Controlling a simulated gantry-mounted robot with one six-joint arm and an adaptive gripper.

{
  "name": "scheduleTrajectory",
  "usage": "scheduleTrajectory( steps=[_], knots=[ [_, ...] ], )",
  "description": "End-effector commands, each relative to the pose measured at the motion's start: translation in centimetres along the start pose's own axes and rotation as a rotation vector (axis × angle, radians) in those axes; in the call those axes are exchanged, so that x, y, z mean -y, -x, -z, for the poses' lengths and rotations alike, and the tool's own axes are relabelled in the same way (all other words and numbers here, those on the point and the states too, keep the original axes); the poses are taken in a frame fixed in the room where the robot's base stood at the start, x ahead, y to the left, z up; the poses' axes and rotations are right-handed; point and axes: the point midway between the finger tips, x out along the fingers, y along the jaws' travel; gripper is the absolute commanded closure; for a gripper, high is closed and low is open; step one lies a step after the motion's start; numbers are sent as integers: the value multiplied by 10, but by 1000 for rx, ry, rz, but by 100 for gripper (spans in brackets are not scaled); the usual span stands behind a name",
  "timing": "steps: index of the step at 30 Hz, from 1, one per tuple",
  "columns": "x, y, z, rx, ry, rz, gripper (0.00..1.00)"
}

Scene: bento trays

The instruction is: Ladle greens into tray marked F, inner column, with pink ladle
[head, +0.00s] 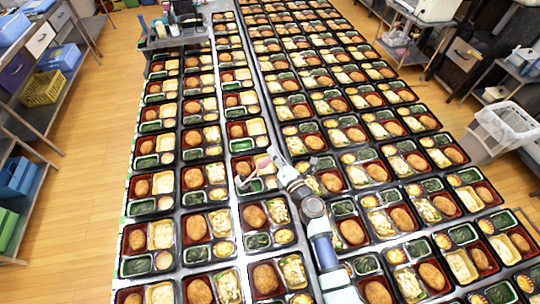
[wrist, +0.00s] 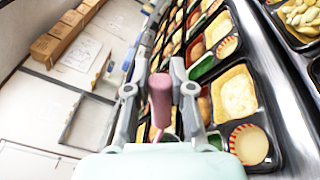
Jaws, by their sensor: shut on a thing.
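My gripper (head: 270,158) is shut on the pink ladle (head: 247,179), above the inner tray columns in the head view. In the wrist view the ladle's pink handle (wrist: 160,93) stands between the two fingers of my gripper (wrist: 159,92); its bowl is hidden or too small to make out. Dark greens (head: 258,241) lie in the green compartments of the nearer trays. Farther up the left columns, some green compartments (head: 147,147) look empty, as does one in the wrist view (wrist: 204,68). I cannot read any tray mark, so I cannot tell which tray is F.
Trays with fried patties and yellow food fill the long tables on both sides of a metal strip (head: 249,55). A grey bin (head: 500,130) stands at the right and shelves (head: 40,110) at the left. The wooden floor (head: 95,150) at the left is clear.

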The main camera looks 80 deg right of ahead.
Motion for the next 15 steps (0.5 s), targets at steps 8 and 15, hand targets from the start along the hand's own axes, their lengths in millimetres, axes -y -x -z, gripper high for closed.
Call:
scheduleTrajectory(
  steps=[8,15],
  knots=[
    [31,0,1,1,-162,1,100],
    [44,0,0,1,-246,0,100]
  ],
)
